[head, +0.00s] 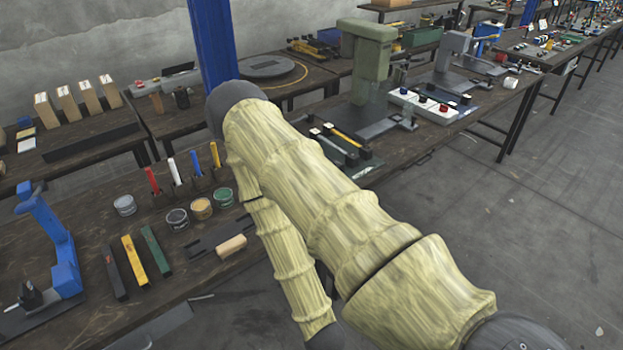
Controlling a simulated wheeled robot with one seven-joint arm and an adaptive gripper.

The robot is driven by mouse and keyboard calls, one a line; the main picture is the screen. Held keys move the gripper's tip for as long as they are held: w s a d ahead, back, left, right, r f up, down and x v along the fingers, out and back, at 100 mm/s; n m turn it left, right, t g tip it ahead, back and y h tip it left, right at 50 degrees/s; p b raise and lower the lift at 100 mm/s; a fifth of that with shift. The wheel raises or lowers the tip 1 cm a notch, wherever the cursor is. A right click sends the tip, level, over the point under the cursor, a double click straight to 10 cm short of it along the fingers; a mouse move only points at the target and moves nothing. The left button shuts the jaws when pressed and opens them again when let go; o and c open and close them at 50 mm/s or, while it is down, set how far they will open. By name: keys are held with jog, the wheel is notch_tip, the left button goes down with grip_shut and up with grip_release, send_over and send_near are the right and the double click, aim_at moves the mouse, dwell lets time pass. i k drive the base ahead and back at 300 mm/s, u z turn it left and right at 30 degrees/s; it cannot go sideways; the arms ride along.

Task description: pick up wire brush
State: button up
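My arm in its pale yellow sleeve crosses the middle of the head view, and its far end runs out past the bottom edge. My gripper is out of view, so its fingers and anything in them do not show. I cannot make out a wire brush for certain. A small light wooden block (230,246) lies near the front edge of the near workbench (185,275), beside a flat dark notched piece (212,233); I cannot tell whether either is the brush. My arm hides part of the bench to the right of them.
Open paint tins (201,208), upright coloured tools (174,171) and coloured bars (134,260) stand or lie on the near bench. A blue press (58,240) stands at left, a green press (368,60) behind my arm. A blue post (213,40) rises behind. Floor (520,220) at right is clear.

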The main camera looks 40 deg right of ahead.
aim_at(238, 243)
jog(key=u, duration=1.95)
jog(key=k, duration=1.05)
jog(key=z, duration=1.25)
jog(key=i, duration=0.5)
jog(key=z, duration=0.1)
